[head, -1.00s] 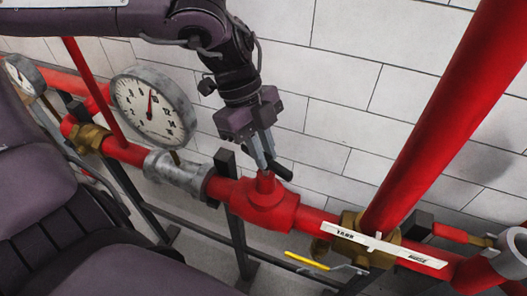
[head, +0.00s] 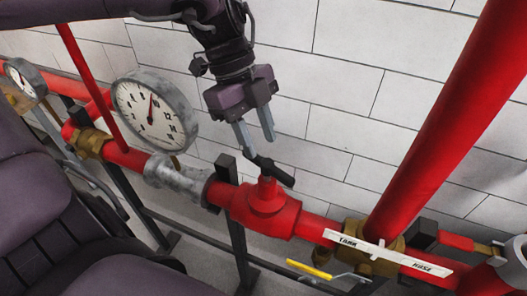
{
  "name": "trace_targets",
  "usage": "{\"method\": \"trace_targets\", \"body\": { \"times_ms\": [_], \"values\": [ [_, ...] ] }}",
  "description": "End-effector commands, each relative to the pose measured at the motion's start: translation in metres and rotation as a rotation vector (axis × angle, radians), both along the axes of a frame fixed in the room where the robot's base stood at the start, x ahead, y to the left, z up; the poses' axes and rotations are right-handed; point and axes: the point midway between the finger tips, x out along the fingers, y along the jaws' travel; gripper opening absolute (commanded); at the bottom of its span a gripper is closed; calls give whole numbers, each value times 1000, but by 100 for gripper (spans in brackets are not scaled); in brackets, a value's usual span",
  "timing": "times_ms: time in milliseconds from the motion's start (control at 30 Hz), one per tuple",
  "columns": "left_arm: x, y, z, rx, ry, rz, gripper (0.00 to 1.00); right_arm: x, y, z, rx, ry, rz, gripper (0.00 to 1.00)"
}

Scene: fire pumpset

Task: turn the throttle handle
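The throttle handle (head: 272,171) is a short black bar on top of a red valve body (head: 266,207) in the red pipe, near the middle of the head view. It lies slanted, from upper left to lower right. My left gripper (head: 258,146) points down just above the handle, with its two grey fingers spread and nothing between them. The fingertips are close to the bar's upper left end; I cannot tell whether they touch it. My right gripper is not in view.
A large gauge (head: 154,110) stands left of the gripper. A thick red pipe (head: 446,112) rises on the right. A white lever labelled TANK and HOSE (head: 385,252), a yellow handle (head: 309,269) and a red handle (head: 456,241) are lower right. White wall is behind.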

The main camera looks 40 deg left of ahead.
Motion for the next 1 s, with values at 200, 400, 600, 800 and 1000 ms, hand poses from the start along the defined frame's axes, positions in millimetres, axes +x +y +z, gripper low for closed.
{"method": "trace_targets", "body": {
  "times_ms": [200,400,600,800,1000],
  "values": [
    [1,11,26,1,-2,2,36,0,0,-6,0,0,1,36],
    [1,13,32,-1,1,0,36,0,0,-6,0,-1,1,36],
    [1,13,31,-1,1,0,36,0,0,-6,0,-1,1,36],
    [1,13,31,-1,1,0,36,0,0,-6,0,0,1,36],
    [1,13,31,-1,1,0,36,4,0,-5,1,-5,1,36]
  ]
}}
